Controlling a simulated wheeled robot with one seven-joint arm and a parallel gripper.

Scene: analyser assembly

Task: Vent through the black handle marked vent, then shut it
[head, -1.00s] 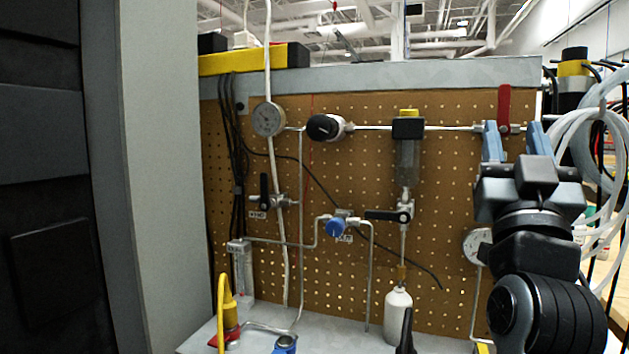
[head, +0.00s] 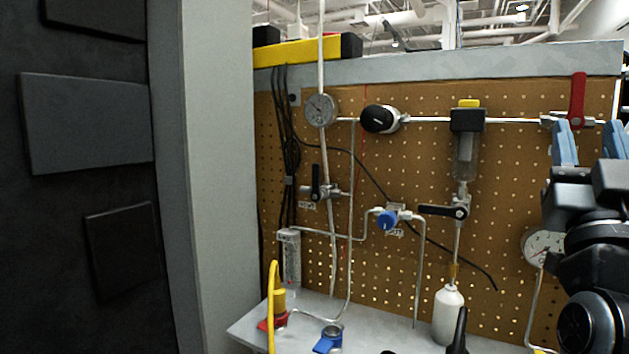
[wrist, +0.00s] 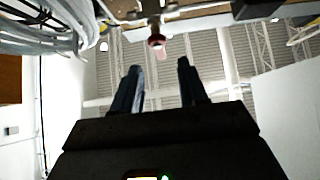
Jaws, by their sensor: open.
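A black lever handle (head: 316,182) stands upright on a small valve at the left of the pegboard panel. A small white label (head: 307,205) sits below it, and it seems to read vent, though the print is blurred. My gripper (head: 589,138) is at the far right of the head view, well away from that handle. Its blue fingers are apart, just below a red lever handle (head: 577,100) that points up. In the wrist view my gripper (wrist: 160,80) is open and empty, with a red handle end (wrist: 157,41) beyond the fingertips.
Another black handle (head: 440,210) lies horizontal below the filter (head: 466,145). A blue knob (head: 387,220), a black knob (head: 380,119) and a gauge (head: 321,109) share the panel (head: 480,260). A white bottle (head: 448,315) stands on the shelf. A grey column (head: 215,180) borders the left.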

